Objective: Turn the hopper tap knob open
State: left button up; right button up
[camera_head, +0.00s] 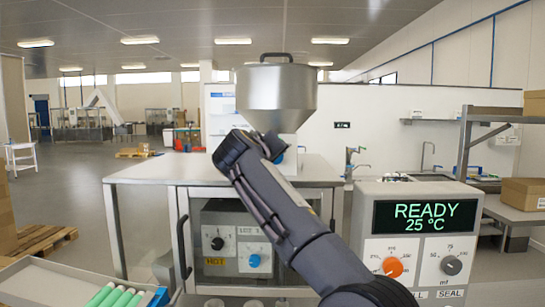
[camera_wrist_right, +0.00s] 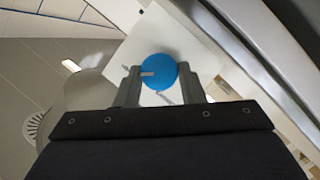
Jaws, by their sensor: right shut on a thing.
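The steel hopper (camera_head: 276,95) with a black top handle stands above the steel table. Its blue tap knob (camera_wrist_right: 159,71) lies between the two fingers of my right gripper (camera_wrist_right: 158,80) in the right wrist view, and the gripper is shut on it. A short white mark on the knob's face points left in that view. In the head view my right arm reaches up to the hopper's underside and hides most of the tap and the gripper; only a bit of blue shows beside the wrist. My left gripper is not in view.
The steel table (camera_head: 140,172) holds a panel with knobs (camera_head: 235,240) beneath its top. A control box reading READY 25 °C (camera_head: 418,230) stands at right. A tray with green tubes (camera_head: 118,297) is at lower left. Open floor lies to the left.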

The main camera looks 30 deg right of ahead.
jog(key=shift+f, duration=0.1)
jog(key=o, duration=0.7)
jog(key=shift+s+a, duration=0.25)
jog(key=shift+a, duration=0.05)
jog(key=b+v, duration=0.2)
jog(key=v, duration=0.5)
